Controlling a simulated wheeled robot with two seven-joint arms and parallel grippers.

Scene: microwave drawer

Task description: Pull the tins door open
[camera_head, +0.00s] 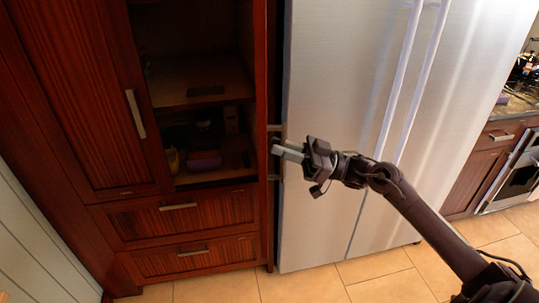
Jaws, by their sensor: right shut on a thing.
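A tall dark red wooden cabinet stands at the left. Its right-hand door (262,90) is swung open and shows nearly edge-on beside the fridge, so most of its face is hidden. The door's metal handle (275,129) is on the side toward the fridge. My right gripper (280,152) is shut on this handle, and its fingers hide part of it. Behind the open door, dim shelves (195,95) show with several small items, too dark to name. My left gripper is not in view.
The cabinet's left door (85,90) is shut, as are two drawers (180,218) below. A large silver fridge (335,80) stands close on the right of the open door. The tiled floor (340,285) in front is clear.

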